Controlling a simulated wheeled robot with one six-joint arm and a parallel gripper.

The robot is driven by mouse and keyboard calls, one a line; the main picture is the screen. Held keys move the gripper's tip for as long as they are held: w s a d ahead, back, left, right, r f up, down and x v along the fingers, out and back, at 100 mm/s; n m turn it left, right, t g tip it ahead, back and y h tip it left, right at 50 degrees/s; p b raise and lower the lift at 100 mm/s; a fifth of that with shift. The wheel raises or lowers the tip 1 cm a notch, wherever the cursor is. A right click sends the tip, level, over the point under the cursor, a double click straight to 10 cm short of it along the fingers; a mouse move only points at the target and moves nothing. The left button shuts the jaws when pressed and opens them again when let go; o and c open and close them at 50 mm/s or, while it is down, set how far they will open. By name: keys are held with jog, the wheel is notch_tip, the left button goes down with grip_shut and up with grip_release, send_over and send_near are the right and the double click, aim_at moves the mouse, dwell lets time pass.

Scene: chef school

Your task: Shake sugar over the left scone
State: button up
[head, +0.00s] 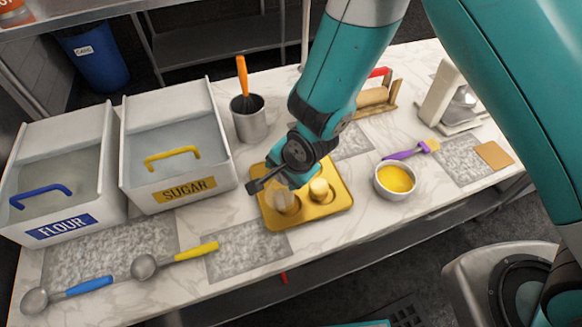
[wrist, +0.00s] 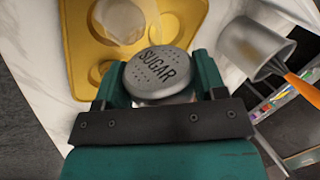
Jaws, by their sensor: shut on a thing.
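My gripper (head: 276,183) is over the left part of the yellow tray (head: 336,208). In the wrist view the gripper (wrist: 160,85) is shut on a round metal-topped shaker (wrist: 158,72). Its perforated lid reads SUGAR and faces the camera; its body is mostly hidden. In the head view, the right scone (head: 319,189) is pale and sits in the tray. A pale shape (head: 285,203), apparently the left scone, lies just below my gripper, partly covered. In the wrist view one pale scone (wrist: 124,18) shows beyond the shaker on the tray (wrist: 80,45).
The SUGAR bin (head: 182,190) and FLOUR bin (head: 60,228) stand left. A metal pot (head: 249,124) with an orange-handled brush is behind the tray. Two scoops (head: 146,266) lie front left.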

jog(key=shift+w+d+p, duration=0.25)
jog(key=shift+d+p, duration=0.1)
jog(key=shift+d, duration=0.5)
jog(key=shift+s+a+b, duration=0.15)
jog(key=shift+a+b, duration=0.05)
jog(key=shift+a, duration=0.35)
jog(key=shift+s+a+b, duration=0.15)
jog(key=shift+a+b, duration=0.05)
jog(key=shift+a, duration=0.35)
jog(key=shift+w+d, duration=0.15)
jog(key=shift+d, duration=0.45)
jog(key=shift+w+d, duration=0.15)
jog(key=shift+d, duration=0.45)
jog(key=shift+w+d+r+g+y, duration=0.1)
jog(key=shift+w+r+g+y, duration=0.05)
jog(key=shift+r+g+y, duration=0.2)
jog(key=shift+r+m+g+y+p, duration=0.4)
jog(key=shift+r+m+g+y, duration=0.1)
jog(key=shift+g+y, duration=0.35)
jog(key=g+y, duration=0.1)
jog(key=r+g+y, duration=0.2)
jog(key=shift+s+a+r+m, duration=0.1)
jog(key=shift+s+a+m, duration=0.15)
jog(key=shift+m, duration=0.15)
